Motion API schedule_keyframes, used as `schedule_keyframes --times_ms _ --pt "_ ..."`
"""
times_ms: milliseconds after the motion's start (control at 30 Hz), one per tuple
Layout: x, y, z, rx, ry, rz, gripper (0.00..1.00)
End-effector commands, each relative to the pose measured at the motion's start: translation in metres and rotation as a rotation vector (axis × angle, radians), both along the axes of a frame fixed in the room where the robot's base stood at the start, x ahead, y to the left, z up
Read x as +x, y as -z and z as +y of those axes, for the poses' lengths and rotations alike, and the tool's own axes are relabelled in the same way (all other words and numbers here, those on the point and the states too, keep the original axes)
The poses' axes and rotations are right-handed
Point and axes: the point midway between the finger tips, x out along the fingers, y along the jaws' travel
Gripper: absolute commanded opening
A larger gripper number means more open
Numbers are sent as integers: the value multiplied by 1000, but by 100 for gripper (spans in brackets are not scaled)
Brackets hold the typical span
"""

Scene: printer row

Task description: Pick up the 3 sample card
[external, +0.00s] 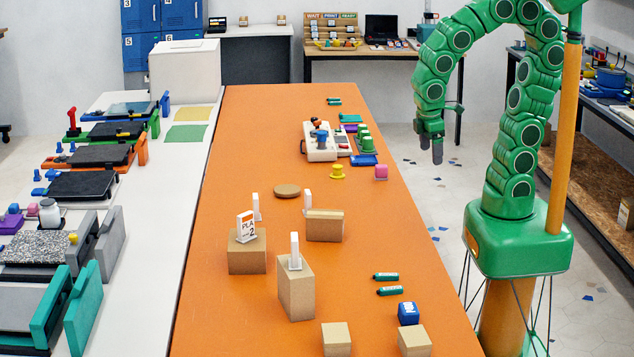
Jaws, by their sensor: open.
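A white card marked "PLA 2" (246,228) stands upright on a low cardboard block (247,258) on the orange table (400,240). Three other white cards show nearly edge-on: one (295,250) on a taller block (297,291), one (256,207) behind the "PLA 2" card, and one (307,199) behind a wide block (325,227). Their numbers cannot be read, so I cannot tell which is the 3 sample card. My gripper (431,148) is open and empty, pointing down beside the table's right edge, well away from the cards.
A round brown disc (287,191) lies among the cards. Green markers (388,284), a blue cube (408,313) and two blocks are near the front. The table's middle right is clear.

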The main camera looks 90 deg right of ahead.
Motion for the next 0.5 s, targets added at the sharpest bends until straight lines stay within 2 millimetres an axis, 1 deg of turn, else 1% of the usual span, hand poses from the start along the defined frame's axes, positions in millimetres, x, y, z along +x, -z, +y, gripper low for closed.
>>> schedule_keyframes --times_ms 167,267,367,400,500 --pt "41 8 -20 -37 -83 -72 83" --pt "70 13 -36 -71 -157 -117 83" --pt "105 17 -58 -127 -256 -169 83" --pt "121 19 -68 -156 -305 -189 83" --pt "157 22 -92 -232 -431 -228 83"
